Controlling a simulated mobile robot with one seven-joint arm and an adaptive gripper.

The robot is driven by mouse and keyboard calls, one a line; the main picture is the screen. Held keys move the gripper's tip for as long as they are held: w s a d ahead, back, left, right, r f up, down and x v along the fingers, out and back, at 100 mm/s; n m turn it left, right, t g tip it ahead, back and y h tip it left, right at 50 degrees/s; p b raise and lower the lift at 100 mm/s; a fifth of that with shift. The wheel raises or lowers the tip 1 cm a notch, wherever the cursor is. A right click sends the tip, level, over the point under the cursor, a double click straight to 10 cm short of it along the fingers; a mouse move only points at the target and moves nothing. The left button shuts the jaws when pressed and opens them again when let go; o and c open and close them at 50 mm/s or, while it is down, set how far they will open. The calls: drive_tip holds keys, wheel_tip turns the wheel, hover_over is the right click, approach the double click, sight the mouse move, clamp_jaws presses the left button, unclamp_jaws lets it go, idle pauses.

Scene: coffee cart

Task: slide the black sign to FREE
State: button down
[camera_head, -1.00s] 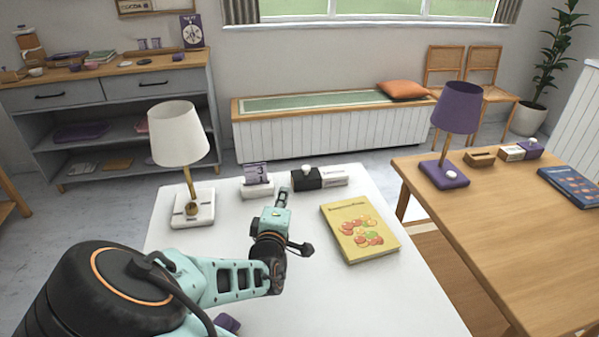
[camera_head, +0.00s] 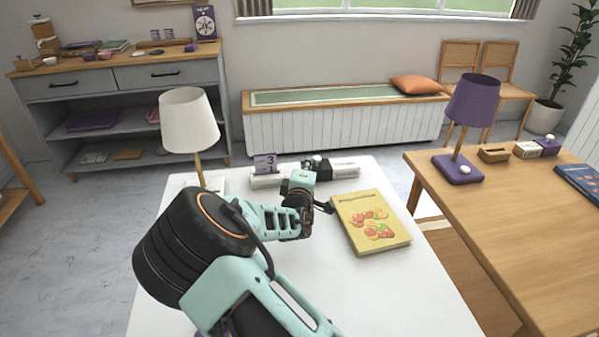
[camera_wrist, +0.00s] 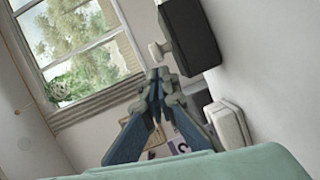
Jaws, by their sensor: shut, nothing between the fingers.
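The black sign (camera_head: 319,166) is a small black block with a white knob on top, at the back of the white table. A white strip with small lettering (camera_head: 346,170) shows to its right; the lettering is too small to read. My gripper (camera_head: 306,167) is shut and empty at the black block's near left side, partly hidden by my own wrist. In the wrist view, the shut fingertips (camera_wrist: 163,76) are close beside the black block (camera_wrist: 189,36) and its white knob (camera_wrist: 157,52). I cannot tell whether they touch.
A number 3 card holder (camera_head: 264,180) stands left of the sign. A white lamp (camera_head: 188,120) is further left. A yellow book (camera_head: 370,222) lies right of my gripper. The wooden table (camera_head: 490,225) on the right holds a purple lamp (camera_head: 470,105).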

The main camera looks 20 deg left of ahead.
drive_tip(key=shift+w+d+f, duration=0.15)
drive_tip(key=shift+w+d, duration=0.15)
drive_tip(key=shift+w, duration=0.1)
drive_tip(key=w+d, duration=0.1)
drive_tip(key=d, duration=0.2)
drive_tip(key=w+d, duration=0.1)
drive_tip(key=d, duration=0.1)
drive_tip(key=w+d+b, duration=0.1)
drive_tip(key=w+d, duration=0.1)
drive_tip(key=d, duration=0.1)
drive_tip(key=shift+d, duration=0.3)
drive_tip(key=shift+a, duration=0.1)
